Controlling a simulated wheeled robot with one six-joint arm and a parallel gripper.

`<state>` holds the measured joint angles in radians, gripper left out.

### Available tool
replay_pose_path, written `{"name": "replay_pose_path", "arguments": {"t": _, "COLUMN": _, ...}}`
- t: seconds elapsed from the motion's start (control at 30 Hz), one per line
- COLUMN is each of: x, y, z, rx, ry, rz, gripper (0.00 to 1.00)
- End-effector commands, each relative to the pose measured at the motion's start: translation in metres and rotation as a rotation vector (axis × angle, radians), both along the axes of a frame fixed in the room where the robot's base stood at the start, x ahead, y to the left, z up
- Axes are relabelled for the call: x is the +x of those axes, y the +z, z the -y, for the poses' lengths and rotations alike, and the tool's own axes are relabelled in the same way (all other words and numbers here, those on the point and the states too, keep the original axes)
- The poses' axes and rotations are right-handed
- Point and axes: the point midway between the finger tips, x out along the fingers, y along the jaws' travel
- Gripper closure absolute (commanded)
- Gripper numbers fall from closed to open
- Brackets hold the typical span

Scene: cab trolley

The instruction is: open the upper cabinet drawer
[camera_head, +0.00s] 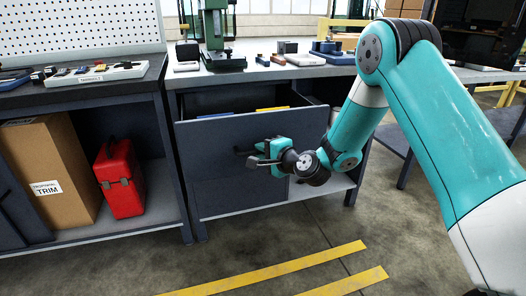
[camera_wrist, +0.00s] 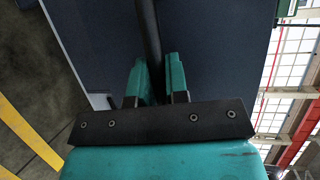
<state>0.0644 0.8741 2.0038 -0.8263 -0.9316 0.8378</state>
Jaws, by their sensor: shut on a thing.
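The upper drawer (camera_head: 215,165) of the dark grey bench cabinet stands pulled out. Its inside shows above the front panel, with a blue and a yellow item in it. My gripper (camera_head: 258,155) is at the drawer front, on its right half. In the wrist view, the teal fingers of my gripper (camera_wrist: 160,78) are shut on the dark bar handle (camera_wrist: 149,30), one finger on each side. The drawer's dark blue-grey front (camera_wrist: 210,50) fills the background there. Part of the handle is hidden by the gripper in the head view.
A red toolbox (camera_head: 120,178) and a cardboard box (camera_head: 50,172) stand on the left bench's lower shelf. A green machine (camera_head: 218,35) and small tools are on the worktop (camera_head: 190,78). The floor in front, with yellow stripes (camera_head: 270,270), is clear.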

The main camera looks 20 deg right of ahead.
Motion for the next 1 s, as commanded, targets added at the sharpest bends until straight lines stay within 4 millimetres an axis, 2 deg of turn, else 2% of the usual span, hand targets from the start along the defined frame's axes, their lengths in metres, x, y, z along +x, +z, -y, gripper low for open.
{"name": "replay_pose_path", "arguments": {"t": 0.17, "x": 0.000, "y": -0.001, "z": -0.001, "rx": 0.000, "ry": 0.003, "rz": -0.001, "gripper": 1.00}}
{"name": "replay_pose_path", "arguments": {"t": 0.2, "x": 0.000, "y": -0.001, "z": -0.001, "rx": 0.000, "ry": 0.003, "rz": -0.001, "gripper": 0.78}}
{"name": "replay_pose_path", "arguments": {"t": 0.27, "x": 0.000, "y": 0.000, "z": -0.001, "rx": 0.000, "ry": 0.003, "rz": -0.001, "gripper": 0.65}}
{"name": "replay_pose_path", "arguments": {"t": 0.3, "x": 0.000, "y": 0.000, "z": -0.001, "rx": 0.000, "ry": 0.003, "rz": -0.001, "gripper": 0.61}}
{"name": "replay_pose_path", "arguments": {"t": 0.67, "x": -0.005, "y": -0.001, "z": 0.002, "rx": 0.001, "ry": 0.000, "rz": 0.000, "gripper": 0.61}}
{"name": "replay_pose_path", "arguments": {"t": 0.87, "x": -0.036, "y": 0.000, "z": 0.016, "rx": 0.001, "ry": -0.002, "rz": 0.001, "gripper": 0.61}}
{"name": "replay_pose_path", "arguments": {"t": 1.0, "x": -0.066, "y": 0.005, "z": 0.029, "rx": 0.001, "ry": -0.003, "rz": 0.001, "gripper": 0.61}}
